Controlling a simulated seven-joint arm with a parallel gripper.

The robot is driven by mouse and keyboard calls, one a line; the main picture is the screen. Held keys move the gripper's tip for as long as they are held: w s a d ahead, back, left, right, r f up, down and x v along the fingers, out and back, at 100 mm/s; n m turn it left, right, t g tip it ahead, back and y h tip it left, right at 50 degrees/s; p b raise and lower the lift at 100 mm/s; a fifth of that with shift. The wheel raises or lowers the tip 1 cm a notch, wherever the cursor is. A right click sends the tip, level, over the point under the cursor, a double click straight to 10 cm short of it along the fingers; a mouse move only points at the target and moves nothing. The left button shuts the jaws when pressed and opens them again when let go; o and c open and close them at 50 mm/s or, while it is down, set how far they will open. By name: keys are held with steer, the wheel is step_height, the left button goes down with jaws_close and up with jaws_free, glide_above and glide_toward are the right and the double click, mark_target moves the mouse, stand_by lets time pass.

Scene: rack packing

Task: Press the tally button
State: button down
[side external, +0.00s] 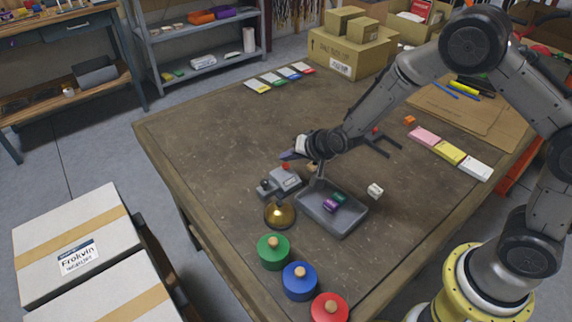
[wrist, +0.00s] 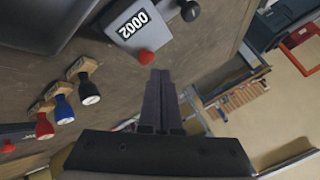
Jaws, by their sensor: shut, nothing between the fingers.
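The tally counter (side external: 286,180) is a small grey box on the table, with a red button (side external: 286,166) on top. In the wrist view the fingers of my gripper (wrist: 160,73) are together and hold nothing. I cannot tell whether they touch the button.
A grey tray (side external: 345,222) with purple and green blocks stands beside the counter, near a brass bell (side external: 280,215). Green (side external: 273,254), blue (side external: 300,284) and red (side external: 330,309) knobbed discs line the near edge. The table's left part is clear.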

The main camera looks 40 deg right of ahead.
steer(key=shift+r, duration=2.5)
